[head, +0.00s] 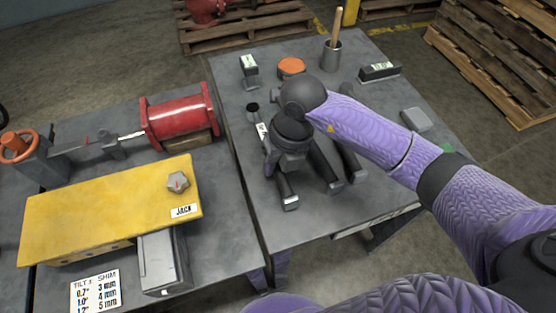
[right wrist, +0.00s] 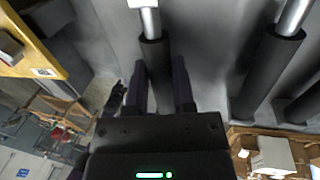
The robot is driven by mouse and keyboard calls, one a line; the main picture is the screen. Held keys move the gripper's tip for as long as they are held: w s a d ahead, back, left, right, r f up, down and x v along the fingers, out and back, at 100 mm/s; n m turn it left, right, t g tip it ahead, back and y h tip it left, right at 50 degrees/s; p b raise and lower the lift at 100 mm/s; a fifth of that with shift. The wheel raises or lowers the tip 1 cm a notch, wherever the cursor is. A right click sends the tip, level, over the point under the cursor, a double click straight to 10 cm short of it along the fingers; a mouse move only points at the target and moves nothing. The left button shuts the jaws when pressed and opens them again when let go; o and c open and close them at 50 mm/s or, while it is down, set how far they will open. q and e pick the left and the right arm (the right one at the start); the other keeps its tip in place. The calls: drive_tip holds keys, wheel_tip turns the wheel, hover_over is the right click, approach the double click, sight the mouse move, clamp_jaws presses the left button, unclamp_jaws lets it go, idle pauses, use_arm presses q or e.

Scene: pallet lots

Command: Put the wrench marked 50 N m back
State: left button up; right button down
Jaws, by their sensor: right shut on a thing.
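My right gripper (head: 278,168) reaches down over the right-hand table. It is shut on the black handle of a wrench (head: 288,196); in the right wrist view the fingers (right wrist: 161,78) lie on both sides of the handle (right wrist: 155,58), with a silver shaft beyond it. A white label on this wrench (head: 262,130) is too small to read. Two more black wrench handles (head: 324,166) (head: 353,167) lie to its right, partly hidden by my arm; one shows with its silver shaft in the right wrist view (right wrist: 268,72). My left gripper is not in view.
The right-hand table (head: 225,85) also holds an orange-topped round tin (head: 291,67), a cup with a stick (head: 331,56), labelled dark blocks (head: 249,70) (head: 380,72) and a grey box (head: 415,119). A yellow JACK plate (head: 100,208) and red cylinder (head: 180,116) stand on the left table.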

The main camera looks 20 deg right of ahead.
drive_tip(key=shift+f, duration=0.15)
drive_tip(key=c, duration=0.9)
unclamp_jaws()
drive_tip(key=o, duration=0.5)
